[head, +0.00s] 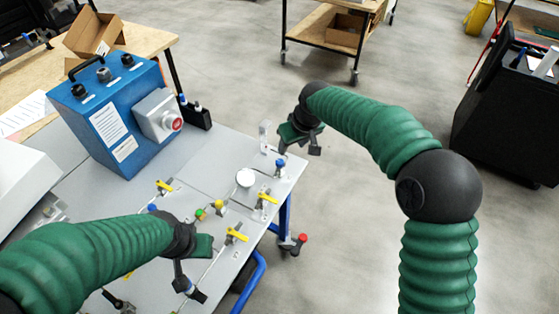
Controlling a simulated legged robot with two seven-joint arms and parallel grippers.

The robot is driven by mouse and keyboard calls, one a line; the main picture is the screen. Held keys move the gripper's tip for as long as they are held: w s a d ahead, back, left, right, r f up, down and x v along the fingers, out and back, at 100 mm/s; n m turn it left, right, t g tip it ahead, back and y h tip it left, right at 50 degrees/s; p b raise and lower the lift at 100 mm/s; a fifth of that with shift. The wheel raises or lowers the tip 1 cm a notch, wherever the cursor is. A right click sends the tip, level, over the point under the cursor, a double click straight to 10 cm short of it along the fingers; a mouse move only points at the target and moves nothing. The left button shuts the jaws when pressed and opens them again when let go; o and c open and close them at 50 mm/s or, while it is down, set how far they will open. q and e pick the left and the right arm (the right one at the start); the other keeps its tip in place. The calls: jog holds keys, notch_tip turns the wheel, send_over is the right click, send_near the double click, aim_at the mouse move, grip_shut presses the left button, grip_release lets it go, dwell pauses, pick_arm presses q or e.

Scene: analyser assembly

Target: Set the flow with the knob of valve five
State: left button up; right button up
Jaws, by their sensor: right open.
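Several valves with yellow handles sit on the grey panel (215,160), among them one near the right edge (267,197), one in front (236,235) and one further back (165,187). A blue knob (280,163) stands at the panel's right corner, and a white round knob (245,178) is beside it. I cannot read which is valve five. My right gripper (314,150) is open and empty, just right of and above the blue knob, apart from it. My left gripper (188,288) hangs low over the front of the panel; its fingers are too unclear to judge.
A blue box (115,125) with black knobs and a red button (172,122) stands at the panel's back. A metal bracket (264,136) rises near the far right corner. Open floor lies right of the panel, with a trolley (335,28) behind.

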aim_at(280, 161)
jog(key=x, duration=0.5)
jog(key=p+x, duration=0.1)
jog(key=x, duration=0.5)
jog(key=w+a+x, duration=0.1)
jog(key=x, duration=0.4)
jog(key=shift+w, duration=0.2)
jog(key=shift+d, duration=0.1)
jog(key=shift+c, duration=0.4)
grip_shut()
